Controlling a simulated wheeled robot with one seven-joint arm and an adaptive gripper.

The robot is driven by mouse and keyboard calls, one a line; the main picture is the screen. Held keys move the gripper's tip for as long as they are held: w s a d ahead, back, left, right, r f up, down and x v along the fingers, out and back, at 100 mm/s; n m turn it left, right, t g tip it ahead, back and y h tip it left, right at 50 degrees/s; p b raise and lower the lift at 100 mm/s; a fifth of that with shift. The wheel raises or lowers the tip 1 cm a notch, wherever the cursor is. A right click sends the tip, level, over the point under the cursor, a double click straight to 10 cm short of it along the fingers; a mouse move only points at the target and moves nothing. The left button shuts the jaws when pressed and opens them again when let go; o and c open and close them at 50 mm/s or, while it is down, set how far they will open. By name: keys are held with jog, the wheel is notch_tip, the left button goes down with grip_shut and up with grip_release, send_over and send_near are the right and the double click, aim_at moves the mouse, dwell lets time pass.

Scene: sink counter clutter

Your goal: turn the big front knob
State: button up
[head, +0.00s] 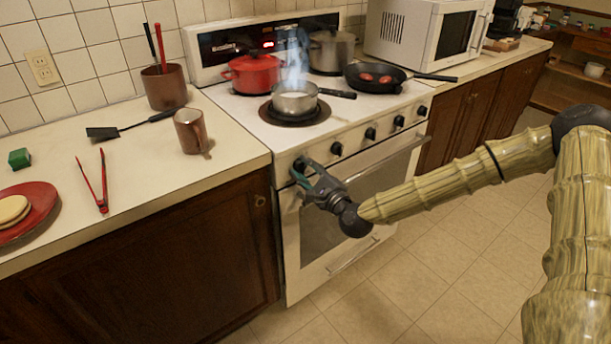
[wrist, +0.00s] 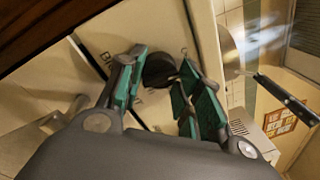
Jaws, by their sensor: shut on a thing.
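The white stove (head: 290,140) has a row of black knobs along its front panel. The big front knob (wrist: 159,70) is round and black and sits between my two green-padded fingers in the wrist view. It is the leftmost in the row, and in the head view my fingers mostly cover it. My gripper (head: 302,170) is shut on this knob, and it also shows in the wrist view (wrist: 160,85). The panel beside the knob carries dark lettering, partly hidden by a finger. I cannot tell how far the knob is turned.
A steaming saucepan (head: 295,102) stands on the front burner above the knob, its handle pointing right. A red pot (head: 252,76), a grey pot (head: 331,52) and a black frying pan (head: 375,86) share the stovetop. A mug (head: 190,132) stands on the left counter. The floor is clear.

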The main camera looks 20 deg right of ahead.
jog(key=shift+f+n, duration=0.1)
jog(key=shift+n, duration=0.5)
jog(key=shift+b, duration=0.3)
jog(key=o, duration=1)
jog(key=shift+o, duration=0.2)
jog(key=v, duration=1.2)
jog(key=shift+f, duration=0.1)
